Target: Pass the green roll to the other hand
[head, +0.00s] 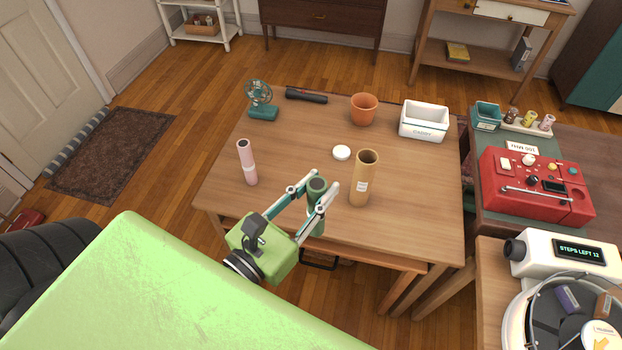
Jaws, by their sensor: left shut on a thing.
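The green roll (317,187) is a dark green upright tube near the front edge of the wooden table (417,220). My left gripper (317,196) comes in from the left and is shut on the green roll, with one finger on each side of it. The roll's open top shows between the fingers, and part of its body is hidden by the gripper. I cannot tell whether its base touches the table. My right gripper is not in view.
A tan roll (361,180) stands just right of my left gripper, and a pink roll (247,163) stands left. A white disc (341,152), terracotta pot (364,109), teal fan (261,100), flashlight (306,96) and white bin (424,122) stand farther back. The table's right part is clear.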

